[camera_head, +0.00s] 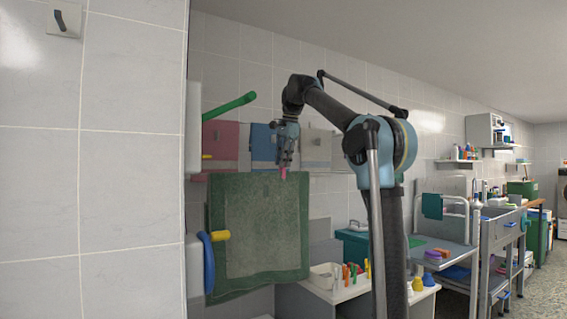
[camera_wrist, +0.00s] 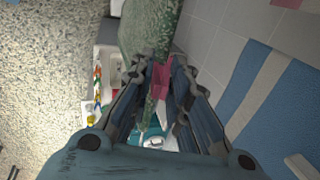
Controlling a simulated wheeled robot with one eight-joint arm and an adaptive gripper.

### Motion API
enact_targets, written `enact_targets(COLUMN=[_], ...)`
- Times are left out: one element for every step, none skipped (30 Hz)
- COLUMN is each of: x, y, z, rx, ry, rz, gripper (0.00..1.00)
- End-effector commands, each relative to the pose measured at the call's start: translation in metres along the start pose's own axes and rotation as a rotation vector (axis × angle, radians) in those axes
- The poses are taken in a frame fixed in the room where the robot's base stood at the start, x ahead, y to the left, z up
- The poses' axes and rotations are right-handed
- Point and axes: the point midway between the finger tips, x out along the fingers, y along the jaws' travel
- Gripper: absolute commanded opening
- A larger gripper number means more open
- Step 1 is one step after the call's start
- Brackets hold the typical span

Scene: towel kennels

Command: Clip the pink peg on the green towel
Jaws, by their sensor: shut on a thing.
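The green towel (camera_head: 258,235) hangs at the left, in front of the tiled wall, near a yellow peg-like arm (camera_head: 216,236). My gripper (camera_head: 285,162) is above the towel's top edge, towards its right part, pointing down. It is shut on the pink peg (camera_head: 284,173), whose tip shows at the level of the top edge. In the wrist view the pink peg (camera_wrist: 161,78) sits between the fingers, with the green towel (camera_wrist: 150,28) just beyond and a green strip beside it. I cannot tell whether the peg's jaws straddle the towel edge.
A pink towel (camera_head: 220,140) and a blue towel (camera_head: 263,143) hang on the wall behind. A green bar (camera_head: 229,106) and a blue loop (camera_head: 208,262) stick out at the left. A white basin (camera_head: 322,276) and several coloured items stand on a counter below.

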Motion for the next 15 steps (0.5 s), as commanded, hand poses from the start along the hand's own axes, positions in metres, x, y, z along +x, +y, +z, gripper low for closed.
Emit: enact_targets(x=[0.0, 0.0, 0.0, 0.0, 0.0, -0.0001, -0.0001, -0.0001, -0.0001, -0.0001, -0.0001, -0.0001, -0.0001, -0.0001, -0.0001], y=[0.0, 0.0, 0.0, -0.0001, 0.0001, 0.0003, 0.0003, 0.0003, 0.0003, 0.0003, 0.0003, 0.0003, 0.0003, 0.0002, 0.0002], z=[0.0, 0.0, 0.0, 0.0, -0.0003, -0.0007, -0.0008, -0.0008, -0.0008, -0.0008, -0.0008, -0.0008, -0.0007, -0.0007, -0.0007], rx=[0.0, 0.0, 0.0, 0.0, 0.0, 0.0, 0.0, 0.0, 0.0, 0.0, 0.0, 0.0, 0.0, 0.0, 0.0], ry=[0.0, 0.0, 0.0, 0.0, 0.0, 0.0, 0.0, 0.0, 0.0, 0.0, 0.0, 0.0, 0.0, 0.0, 0.0], rz=[0.0, 0.0, 0.0, 0.0, 0.0, 0.0, 0.0, 0.0, 0.0, 0.0, 0.0, 0.0, 0.0, 0.0, 0.0], gripper=[0.0, 0.0, 0.0, 0.0, 0.0, 0.0, 0.0, 0.21, 0.3, 0.37, 0.4, 0.4, 0.4, 0.4, 0.4])
